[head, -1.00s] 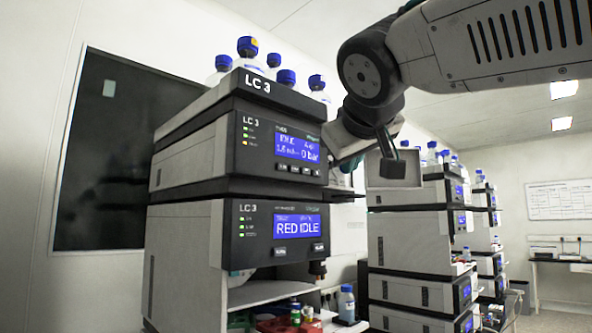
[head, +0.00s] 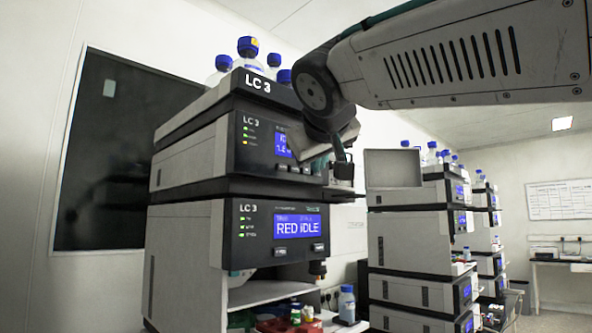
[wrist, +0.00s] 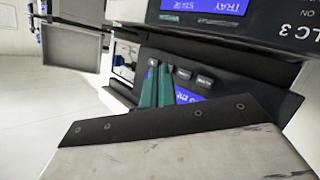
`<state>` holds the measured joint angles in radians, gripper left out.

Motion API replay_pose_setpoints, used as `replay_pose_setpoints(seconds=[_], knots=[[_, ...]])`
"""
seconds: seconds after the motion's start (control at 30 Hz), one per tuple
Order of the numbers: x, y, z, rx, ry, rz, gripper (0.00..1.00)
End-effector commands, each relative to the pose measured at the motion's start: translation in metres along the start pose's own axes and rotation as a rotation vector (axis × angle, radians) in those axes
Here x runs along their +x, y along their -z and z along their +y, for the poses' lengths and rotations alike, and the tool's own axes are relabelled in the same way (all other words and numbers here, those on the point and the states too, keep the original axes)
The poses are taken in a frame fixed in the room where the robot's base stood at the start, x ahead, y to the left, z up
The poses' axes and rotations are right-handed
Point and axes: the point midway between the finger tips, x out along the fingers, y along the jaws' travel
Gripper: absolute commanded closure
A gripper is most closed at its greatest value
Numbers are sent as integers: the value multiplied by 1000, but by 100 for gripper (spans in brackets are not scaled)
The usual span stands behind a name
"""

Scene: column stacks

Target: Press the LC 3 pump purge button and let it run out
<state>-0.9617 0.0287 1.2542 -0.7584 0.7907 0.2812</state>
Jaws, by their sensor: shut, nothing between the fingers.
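The LC 3 pump (head: 258,155) is the upper module of the near stack. Its display (head: 284,146) is mostly hidden behind my arm. A row of small buttons (head: 290,169) runs below the display; their labels are too small to read. In the wrist view the row shows turned over, with two buttons (wrist: 194,77) clear beside my fingers. My gripper (wrist: 159,66) has its teal fingers together, empty, in front of the right end of the row. In the head view my gripper (head: 319,165) is at the pump's right side. Whether it touches a button I cannot tell.
Below the pump is a second LC 3 module with a "RED IDLE" display (head: 298,226). Blue-capped bottles (head: 247,50) stand on top of the stack. More module stacks (head: 415,235) stand to the right, with a gap between.

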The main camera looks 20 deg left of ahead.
Motion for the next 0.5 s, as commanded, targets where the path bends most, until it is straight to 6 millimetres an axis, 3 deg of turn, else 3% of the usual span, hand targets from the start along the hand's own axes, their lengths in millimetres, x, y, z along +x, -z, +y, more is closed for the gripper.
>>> replay_pose_setpoints(seconds=[0.2,0.5], knots=[[16,11,-11,0,0,0,100],[20,15,-15,0,0,0,100]])
